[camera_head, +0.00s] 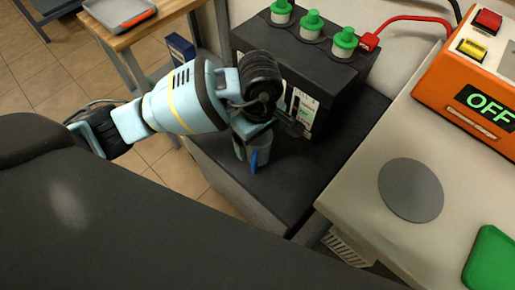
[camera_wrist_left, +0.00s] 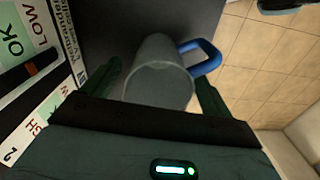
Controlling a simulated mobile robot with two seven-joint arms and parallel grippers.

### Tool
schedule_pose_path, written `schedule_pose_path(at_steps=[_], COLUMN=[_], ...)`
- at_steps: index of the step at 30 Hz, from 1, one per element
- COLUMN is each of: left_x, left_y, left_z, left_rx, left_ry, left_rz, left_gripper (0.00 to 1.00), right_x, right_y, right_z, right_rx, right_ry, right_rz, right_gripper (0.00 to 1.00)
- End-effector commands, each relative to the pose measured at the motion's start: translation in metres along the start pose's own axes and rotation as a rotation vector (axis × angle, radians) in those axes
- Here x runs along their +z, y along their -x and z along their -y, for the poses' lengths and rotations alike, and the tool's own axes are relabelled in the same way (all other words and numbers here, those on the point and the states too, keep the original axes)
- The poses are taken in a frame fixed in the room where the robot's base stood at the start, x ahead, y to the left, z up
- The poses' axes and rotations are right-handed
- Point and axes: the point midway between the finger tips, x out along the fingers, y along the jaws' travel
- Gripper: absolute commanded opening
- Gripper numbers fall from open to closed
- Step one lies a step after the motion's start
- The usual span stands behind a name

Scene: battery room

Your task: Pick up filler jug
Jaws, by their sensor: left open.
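The filler jug is a grey cup with a blue handle. In the head view the jug (camera_head: 243,151) stands upright on the dark bench top, partly hidden under my left gripper (camera_head: 256,134). In the left wrist view the jug (camera_wrist_left: 158,72) lies between the two green fingers of my left gripper (camera_wrist_left: 160,88), one on each side. The fingers are open and I see no clear grip on the wall. The blue handle (camera_wrist_left: 207,58) points to the right, beyond the right finger. My right gripper is not in view.
A black battery (camera_head: 325,55) with green caps stands close behind the gripper. Its level card (camera_wrist_left: 38,55) shows close at left in the wrist view. An orange charger (camera_head: 470,80) reading OFF, a grey disc (camera_head: 411,190) and a green item (camera_head: 492,260) are on the right counter.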

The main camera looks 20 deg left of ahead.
Motion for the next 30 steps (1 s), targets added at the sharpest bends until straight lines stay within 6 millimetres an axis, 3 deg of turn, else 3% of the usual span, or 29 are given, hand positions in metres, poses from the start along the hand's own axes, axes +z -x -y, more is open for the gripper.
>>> schedule_pose_path(at_steps=[4, 13, 24, 30], left_x=[0.0, 0.0, 0.0, 0.0], left_y=[-0.017, -0.021, -0.021, -0.021], left_z=[0.0, -0.001, -0.001, -0.001], left_rx=[0.0, 0.002, 0.002, 0.002], left_ry=[0.0, 0.0, 0.0, 0.0], left_rz=[0.002, 0.0, 0.0, 0.0], left_gripper=[0.85, 0.85, 0.38, 0.37], right_x=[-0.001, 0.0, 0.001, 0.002], right_y=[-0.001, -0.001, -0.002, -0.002], right_z=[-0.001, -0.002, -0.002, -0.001], right_rx=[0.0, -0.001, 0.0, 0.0], right_ry=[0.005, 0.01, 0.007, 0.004], right_rz=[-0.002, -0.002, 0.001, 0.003], right_gripper=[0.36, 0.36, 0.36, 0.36])
